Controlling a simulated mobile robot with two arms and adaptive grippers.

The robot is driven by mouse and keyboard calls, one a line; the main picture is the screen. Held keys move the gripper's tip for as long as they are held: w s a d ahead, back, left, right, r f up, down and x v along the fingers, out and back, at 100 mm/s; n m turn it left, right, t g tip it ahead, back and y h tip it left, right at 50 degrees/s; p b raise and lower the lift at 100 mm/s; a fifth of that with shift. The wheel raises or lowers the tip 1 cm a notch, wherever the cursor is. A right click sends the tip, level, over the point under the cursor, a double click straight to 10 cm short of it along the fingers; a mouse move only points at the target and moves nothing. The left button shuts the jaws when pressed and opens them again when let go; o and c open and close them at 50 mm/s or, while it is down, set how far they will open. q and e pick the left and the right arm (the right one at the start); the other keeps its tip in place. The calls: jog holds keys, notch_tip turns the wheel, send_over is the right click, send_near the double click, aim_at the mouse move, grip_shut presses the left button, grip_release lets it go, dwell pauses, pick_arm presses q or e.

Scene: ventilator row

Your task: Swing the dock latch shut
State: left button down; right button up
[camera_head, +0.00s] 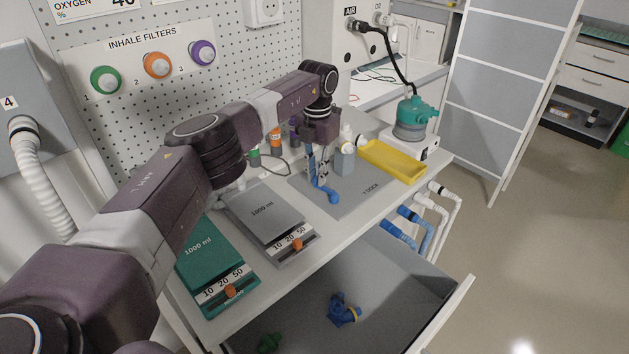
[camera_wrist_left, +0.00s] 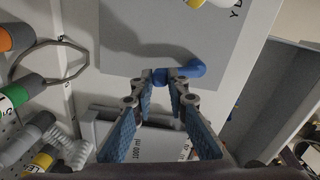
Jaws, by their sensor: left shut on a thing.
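My left gripper (camera_head: 318,178) reaches down over the grey Y dock plate (camera_head: 362,192) on the counter. It is shut on a blue bent piece (camera_head: 329,195). In the left wrist view the fingertips (camera_wrist_left: 163,80) close around one end of this blue piece (camera_wrist_left: 192,71), and its curved end sticks out to the right above the plate (camera_wrist_left: 150,40). No separate dock latch can be made out, and I cannot tell whether the blue piece is that latch. My right gripper is not in view.
A yellow tray (camera_head: 393,161) and a grey bottle (camera_head: 345,160) stand close behind the gripper. Grey (camera_head: 266,213) and green (camera_head: 206,254) 1000 ml units lie to the left. An open drawer (camera_head: 388,297) below the counter holds a blue fitting (camera_head: 342,309).

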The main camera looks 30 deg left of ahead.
pick_arm(q)
jog(key=shift+w+d+m+b, duration=0.15)
jog(key=shift+w+m+b, duration=0.4)
jog(key=shift+m, duration=0.75)
jog(key=shift+w, duration=0.15)
jog(key=c, duration=1.9)
grip_release()
notch_tip(320, 180, up, 8)
jog(key=shift+f, duration=0.2)
